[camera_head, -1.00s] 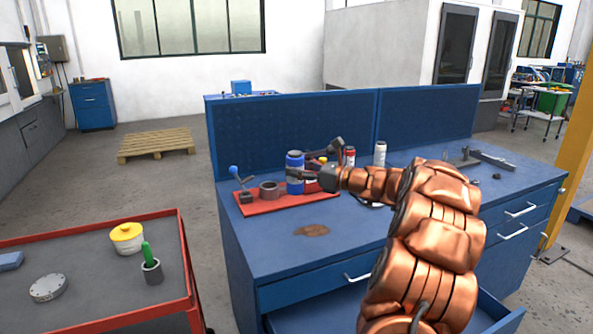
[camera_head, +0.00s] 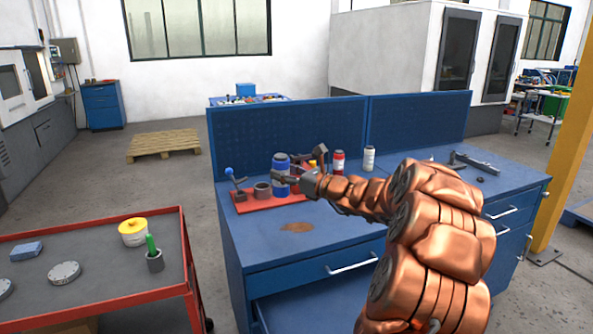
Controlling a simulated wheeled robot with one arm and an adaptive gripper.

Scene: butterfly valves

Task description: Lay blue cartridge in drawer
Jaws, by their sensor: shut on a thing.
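The blue cartridge (camera_head: 281,163) is upright at the red tray (camera_head: 252,207) on the blue workbench. My gripper (camera_head: 283,179) reaches it from the right and is shut on it. Its fingers hide part of the cartridge, and I cannot tell whether its base touches the tray. The open drawer (camera_head: 318,302) juts from the front of the workbench, low in the picture. My arm hides its right part.
The tray also holds a grey ring (camera_head: 262,190) and a blue-knobbed part (camera_head: 231,174). A red-and-white can (camera_head: 339,161) and a white bottle (camera_head: 369,158) stand behind my arm. A red-edged cart (camera_head: 110,238) stands at left. The bench front has clear room.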

